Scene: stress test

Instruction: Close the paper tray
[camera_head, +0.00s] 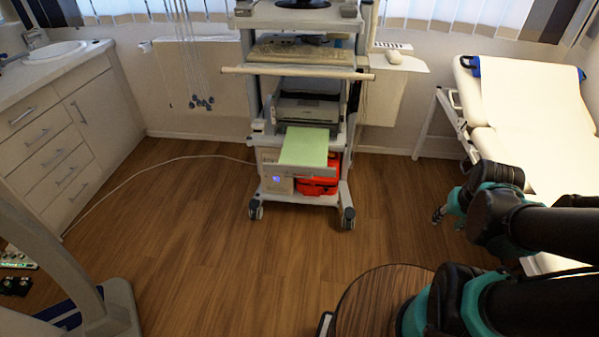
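The paper tray (305,147) shows as a light green sheet-like surface. It sticks out toward me below the front of a grey and white printer (307,108) on a wheeled cart (249,155). Whether the green is paper lying on the tray or the tray itself, I cannot tell. My gripper (438,214) is small and dark at the end of my teal and black arm, on the right. It is well to the right of the tray and apart from it. Its fingers are too small to tell open from shut.
A red case (318,181) and a pale box with a lit display (279,184) sit on the cart's lower shelf. An examination bed (530,95) stands at the right, a counter with drawers (60,125) at the left.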

